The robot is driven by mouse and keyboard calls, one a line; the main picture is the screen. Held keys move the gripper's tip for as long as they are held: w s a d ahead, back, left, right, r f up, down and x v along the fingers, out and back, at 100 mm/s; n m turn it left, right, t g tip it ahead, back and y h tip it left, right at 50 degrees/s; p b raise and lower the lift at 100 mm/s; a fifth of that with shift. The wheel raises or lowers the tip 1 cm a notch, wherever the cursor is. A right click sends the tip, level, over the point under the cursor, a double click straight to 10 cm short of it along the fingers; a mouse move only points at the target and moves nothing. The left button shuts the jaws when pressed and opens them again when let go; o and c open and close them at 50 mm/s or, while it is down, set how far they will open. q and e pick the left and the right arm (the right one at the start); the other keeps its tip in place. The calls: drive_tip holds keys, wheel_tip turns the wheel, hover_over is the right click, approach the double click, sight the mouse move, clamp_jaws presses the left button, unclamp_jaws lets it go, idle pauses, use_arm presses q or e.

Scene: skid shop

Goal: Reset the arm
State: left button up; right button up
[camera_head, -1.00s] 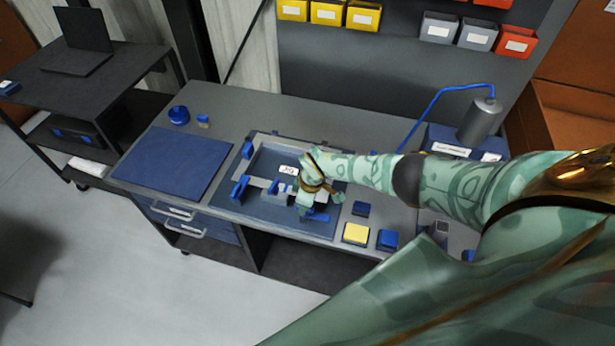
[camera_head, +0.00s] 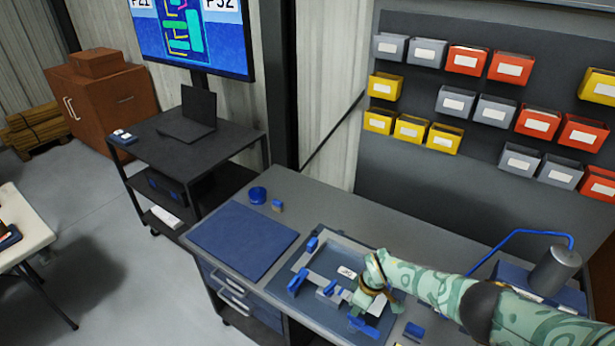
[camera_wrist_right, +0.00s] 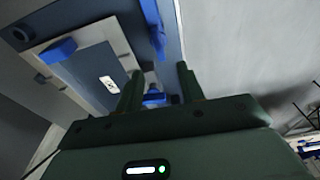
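My right arm, patterned green, comes in from the right in the head view. Its gripper (camera_head: 368,298) is over the right part of a fixture tray (camera_head: 320,262) on the workbench. In the right wrist view the two dark fingers (camera_wrist_right: 160,84) stand apart with nothing clearly held between them. A blue clamp (camera_wrist_right: 153,97) shows beyond and between the fingers. The tray carries a grey frame (camera_wrist_right: 90,32), a small white label (camera_wrist_right: 108,84) and several blue clamps (camera_head: 298,280). My left gripper is in neither view.
A blue mat (camera_head: 243,238) lies left of the tray, with a blue ring-shaped item (camera_head: 258,194) behind it. A grey cylinder with a blue hose (camera_head: 553,270) stands at the right. Coloured bins (camera_head: 412,128) hang on the back panel. A laptop cart (camera_head: 180,140) stands left of the bench.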

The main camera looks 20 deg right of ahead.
drive_tip(key=s+a+f+t+y+b, duration=0.2)
drive_tip(key=s+a+f+y+b, duration=0.15)
drive_tip(key=a+f+b, duration=0.35)
drive_tip(key=s+a+f+t+y+b, duration=0.15)
drive_tip(key=s+a+f+b, duration=0.3)
drive_tip(key=f, duration=0.55)
drive_tip(key=s+d+f+m+h+b, duration=0.2)
drive_tip(key=s+d+f+b, duration=0.15)
drive_tip(key=s+f, duration=0.65)
drive_tip(key=s+d+f+m+h+b, duration=0.1)
drive_tip(key=s+d+f+h+b, duration=0.3)
drive_tip(key=s+f, duration=0.55)
drive_tip(key=s+f+g+b, duration=0.2)
drive_tip(key=s+f, duration=0.1)
drive_tip(key=s, duration=0.5)
drive_tip(key=s+f+m+g+b, duration=0.1)
drive_tip(key=s+f+g+b, duration=0.1)
drive_tip(key=s, duration=0.7)
drive_tip(key=shift+d+f, duration=0.2)
drive_tip(key=shift+f, duration=0.4)
drive_tip(key=shift+w, duration=0.1)
